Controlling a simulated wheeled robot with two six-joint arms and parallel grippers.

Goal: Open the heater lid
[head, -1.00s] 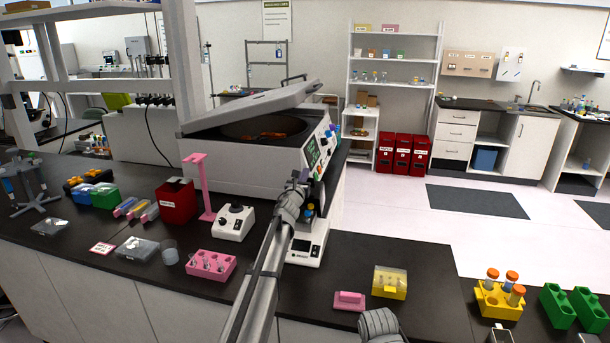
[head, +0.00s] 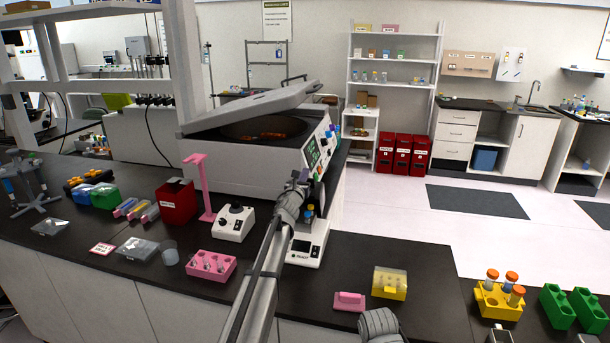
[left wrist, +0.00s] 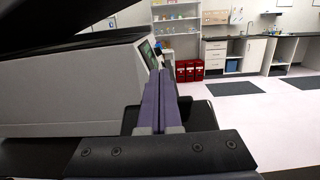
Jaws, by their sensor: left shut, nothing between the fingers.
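A small white device (head: 308,243) with a display and tubes in its top stands on the bench, partly behind my left arm; I cannot tell whether it is the heater or whether it has a lid. A large light-grey machine (head: 245,163) behind it has its broad lid (head: 255,105) raised at a tilt, showing a dark round chamber. My left gripper (head: 301,178) is above the small device and in front of the large machine's control panel. In the left wrist view its purple fingers (left wrist: 159,105) are together and empty, beside the large machine's body (left wrist: 75,88). My right gripper is out of view.
On the bench left of my arm are a white knobbed device (head: 235,222), a pink stand (head: 206,187), a red box (head: 176,201) and a pink tube rack (head: 210,264). A clear-lidded yellow box (head: 390,284) and a pink block (head: 349,301) lie to the right. The floor beyond is open.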

